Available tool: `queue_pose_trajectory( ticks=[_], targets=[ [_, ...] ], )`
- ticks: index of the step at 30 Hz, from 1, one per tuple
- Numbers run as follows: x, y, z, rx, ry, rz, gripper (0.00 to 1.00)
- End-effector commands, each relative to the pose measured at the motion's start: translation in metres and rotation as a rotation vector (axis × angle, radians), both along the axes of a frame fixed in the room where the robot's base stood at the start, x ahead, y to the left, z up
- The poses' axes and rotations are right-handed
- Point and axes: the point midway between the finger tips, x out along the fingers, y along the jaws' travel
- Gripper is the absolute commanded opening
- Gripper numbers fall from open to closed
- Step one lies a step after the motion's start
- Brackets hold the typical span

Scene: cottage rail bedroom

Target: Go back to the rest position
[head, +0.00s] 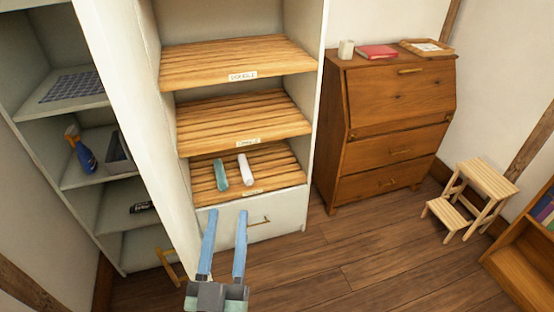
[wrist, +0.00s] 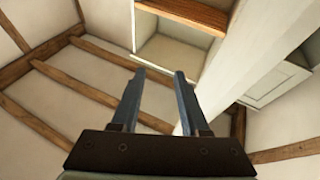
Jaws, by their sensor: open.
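My gripper (head: 227,213) is open, with two long blue fingers apart and nothing between them. In the head view it stands at the lower middle, in front of the white drawer (head: 288,227) at the bottom of the shelf unit. In the wrist view my gripper (wrist: 158,72) points up toward the beamed ceiling, its fingers also apart and empty. A green cylinder (head: 220,176) and a white cylinder (head: 245,169) lie on the lowest slatted shelf (head: 283,176), beyond the fingertips. Whether the fingers touch the drawer front cannot be told.
A tall white panel (head: 122,100) stands left of my gripper. Behind it, shelves hold a blue spray bottle (head: 80,148). A brown bureau (head: 391,110) stands to the right, then a wooden step stool (head: 472,199) and a low bookcase (head: 525,255). The wooden floor (head: 370,252) between them is clear.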

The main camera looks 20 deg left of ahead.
Motion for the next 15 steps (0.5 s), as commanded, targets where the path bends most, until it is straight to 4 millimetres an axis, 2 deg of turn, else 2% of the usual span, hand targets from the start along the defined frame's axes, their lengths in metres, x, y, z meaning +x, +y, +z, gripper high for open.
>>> queue_pose_trajectory(
  ticks=[1,3,7,9,11,12,15],
  targets=[
    [0.021,-0.011,0.039,-0.001,-0.057,-0.009,0.45],
    [0.041,-0.027,0.086,-0.008,-0.111,-0.019,0.45],
    [0.061,-0.061,0.177,-0.013,-0.203,-0.059,0.45],
    [0.062,-0.083,0.224,-0.009,-0.248,-0.089,0.45],
    [0.058,-0.102,0.263,-0.001,-0.284,-0.118,0.45],
    [0.053,-0.115,0.288,0.007,-0.308,-0.141,0.45],
    [0.034,-0.145,0.340,0.034,-0.358,-0.193,0.45]
  ],
)
